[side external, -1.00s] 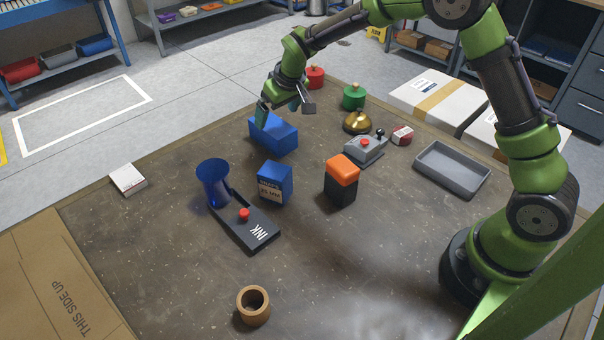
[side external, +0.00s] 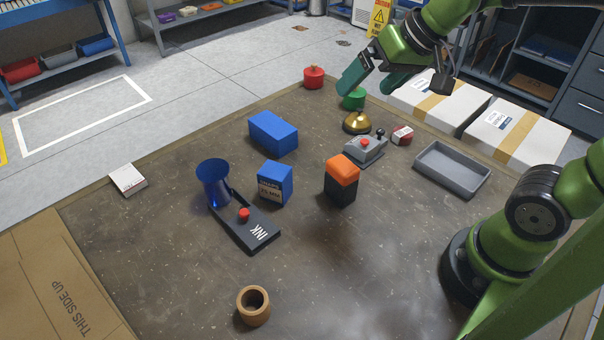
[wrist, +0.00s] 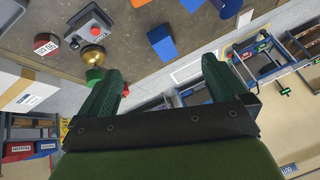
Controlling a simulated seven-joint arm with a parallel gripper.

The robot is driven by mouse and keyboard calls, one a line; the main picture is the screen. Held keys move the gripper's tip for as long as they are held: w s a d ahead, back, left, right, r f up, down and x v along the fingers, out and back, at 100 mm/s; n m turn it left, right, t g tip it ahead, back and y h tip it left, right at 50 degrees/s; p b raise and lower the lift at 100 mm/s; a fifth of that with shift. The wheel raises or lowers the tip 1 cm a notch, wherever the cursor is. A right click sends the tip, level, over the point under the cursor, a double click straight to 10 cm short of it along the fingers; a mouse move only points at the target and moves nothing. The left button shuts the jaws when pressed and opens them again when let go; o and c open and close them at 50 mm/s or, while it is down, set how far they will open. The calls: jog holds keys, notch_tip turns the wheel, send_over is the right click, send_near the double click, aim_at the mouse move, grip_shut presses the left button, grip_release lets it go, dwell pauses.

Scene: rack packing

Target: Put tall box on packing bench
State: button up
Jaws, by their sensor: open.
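A plain blue box (side external: 273,133) lies long side down on the brown bench top (side external: 330,260), towards its far edge; it also shows in the wrist view (wrist: 162,42). A blue box with a pale label (side external: 274,183) and a black box with an orange top (side external: 341,180) stand nearer the middle. Which one is the tall box I cannot tell for sure. My gripper (side external: 369,82) is open and empty, raised above the far right part of the bench, clear of all three; its fingers (wrist: 163,75) show apart in the wrist view.
Near my gripper are a green knobbed pot (side external: 354,101), a brass bell (side external: 357,122), a grey joystick box (side external: 365,149) and a red pot (side external: 314,77). A grey tray (side external: 452,170) lies right.

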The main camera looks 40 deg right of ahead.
jog(key=s+f, duration=0.1)
jog(key=s, duration=0.6)
jog(key=shift+s+a+f+m+t+y, duration=0.2)
jog(key=shift+m+t+y, duration=0.1)
jog(key=shift+m+t, duration=0.1)
jog(key=shift+r, duration=0.1)
jog(key=n+g+h, duration=0.2)
jog(key=n+g, duration=0.2)
jog(key=g, duration=0.3)
send_over(276, 126)
jog(key=shift+f, duration=2.9)
notch_tip(276, 126, down, 16)
jog(key=shift+f, duration=0.2)
